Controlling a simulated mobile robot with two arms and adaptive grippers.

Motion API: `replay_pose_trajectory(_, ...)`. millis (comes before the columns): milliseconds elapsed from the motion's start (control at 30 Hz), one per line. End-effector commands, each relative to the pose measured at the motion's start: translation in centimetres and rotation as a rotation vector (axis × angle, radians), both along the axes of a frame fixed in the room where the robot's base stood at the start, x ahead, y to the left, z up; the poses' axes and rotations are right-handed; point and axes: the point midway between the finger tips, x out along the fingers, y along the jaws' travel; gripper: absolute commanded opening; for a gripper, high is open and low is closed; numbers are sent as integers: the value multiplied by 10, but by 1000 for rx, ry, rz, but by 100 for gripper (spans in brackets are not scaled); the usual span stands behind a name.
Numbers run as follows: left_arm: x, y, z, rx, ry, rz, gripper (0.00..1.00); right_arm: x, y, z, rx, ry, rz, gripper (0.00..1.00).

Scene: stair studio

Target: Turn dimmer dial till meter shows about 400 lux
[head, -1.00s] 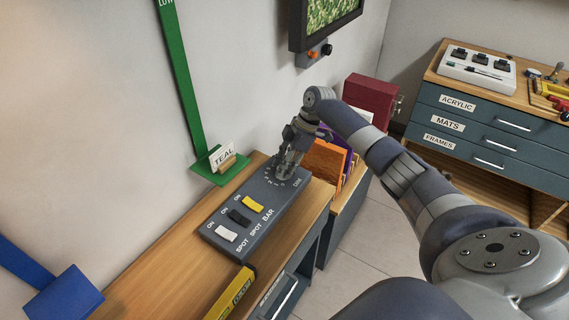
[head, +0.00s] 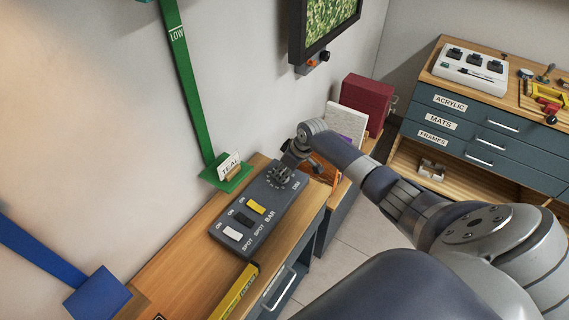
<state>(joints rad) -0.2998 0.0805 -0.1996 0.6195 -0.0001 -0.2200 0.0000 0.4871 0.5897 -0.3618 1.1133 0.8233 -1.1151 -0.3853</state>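A dark grey control box (head: 232,222) lies on the wooden bench top in the head view. It has a white, a black and a yellow rocker switch (head: 256,207), marked SPOT, SPOT and BAR. The dimmer dial (head: 279,176) is at its far end, by the DIM label and tick marks. My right gripper (head: 287,165) points down at the dial, its fingers at or just above it. Contact and finger gap are too small to make out. The dial's pointer is unclear. I cannot make out a lux meter or reading. My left gripper is out of view.
The wall is close behind the bench (head: 180,250). A yellow boxed item (head: 235,291) lies at the front edge. A red binder (head: 368,103) and folders stand beyond my gripper.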

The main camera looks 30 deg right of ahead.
Motion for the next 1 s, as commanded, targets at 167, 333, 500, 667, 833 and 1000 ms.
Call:
replay_pose_trajectory(167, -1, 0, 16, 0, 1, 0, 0, 0, 1, 3, 1, -1, -92, 6)
replay_pose_trajectory(333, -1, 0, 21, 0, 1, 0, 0, 0, 1, 2, 1, -1, -144, 6)
replay_pose_trajectory(500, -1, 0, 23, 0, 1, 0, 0, 0, 1, 1, 1, -1, -165, 6)
replay_pose_trajectory(667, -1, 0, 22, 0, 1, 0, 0, 0, 1, 0, 1, -2, -170, 6)
replay_pose_trajectory(833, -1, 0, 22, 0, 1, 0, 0, 1, 1, 0, 0, -2, -169, 6)
replay_pose_trajectory(1000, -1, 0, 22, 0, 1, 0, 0, 1, 1, 0, 0, -1, -169, 50)
